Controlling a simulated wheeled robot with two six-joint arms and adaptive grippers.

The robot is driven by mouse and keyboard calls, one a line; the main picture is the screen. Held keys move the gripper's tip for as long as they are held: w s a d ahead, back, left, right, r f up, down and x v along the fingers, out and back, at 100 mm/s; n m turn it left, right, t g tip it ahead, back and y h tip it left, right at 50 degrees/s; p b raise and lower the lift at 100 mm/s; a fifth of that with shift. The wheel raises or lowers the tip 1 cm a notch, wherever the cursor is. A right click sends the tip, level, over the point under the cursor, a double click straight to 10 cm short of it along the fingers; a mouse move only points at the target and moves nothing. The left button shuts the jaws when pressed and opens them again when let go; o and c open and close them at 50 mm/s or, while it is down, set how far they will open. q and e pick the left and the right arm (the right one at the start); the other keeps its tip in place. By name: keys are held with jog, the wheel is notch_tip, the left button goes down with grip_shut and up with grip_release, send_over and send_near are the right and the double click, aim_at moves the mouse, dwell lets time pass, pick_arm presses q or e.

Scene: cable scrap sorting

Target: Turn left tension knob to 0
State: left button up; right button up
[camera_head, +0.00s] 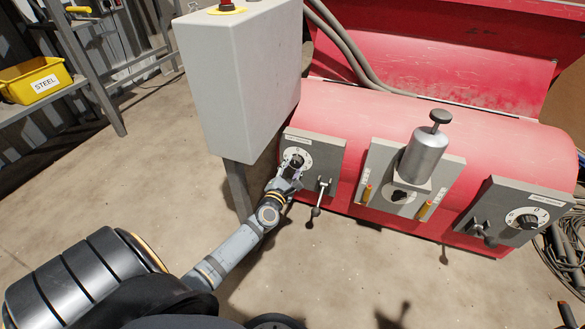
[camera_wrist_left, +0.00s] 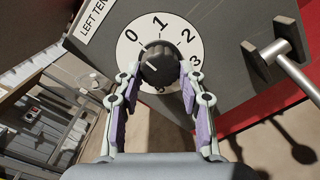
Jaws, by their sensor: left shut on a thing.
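The left tension knob (camera_wrist_left: 158,66) is black and round, on a white dial (camera_wrist_left: 138,25) with printed numbers. In the left wrist view 0 is at upper left, 1 at top and 2 at upper right; the lower numbers are partly hidden. A small light mark shows on the knob, but I cannot tell exactly which number it points to. My left gripper (camera_wrist_left: 158,74) is shut on the knob, one finger on each side. In the head view the left gripper (camera_head: 289,174) is at the dial (camera_head: 303,154) on the left grey panel (camera_head: 326,148). My right gripper is not in view.
A lever (camera_head: 318,202) sits just right of the dial. A grey cabinet (camera_head: 235,85) stands close on the left. A metal cylinder (camera_head: 424,155) and another dial panel (camera_head: 500,205) are farther right on the red machine (camera_head: 490,135). The floor in front is open.

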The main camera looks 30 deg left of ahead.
pick_arm(q)
jog(key=o, duration=1.2)
jog(key=v, duration=1.2)
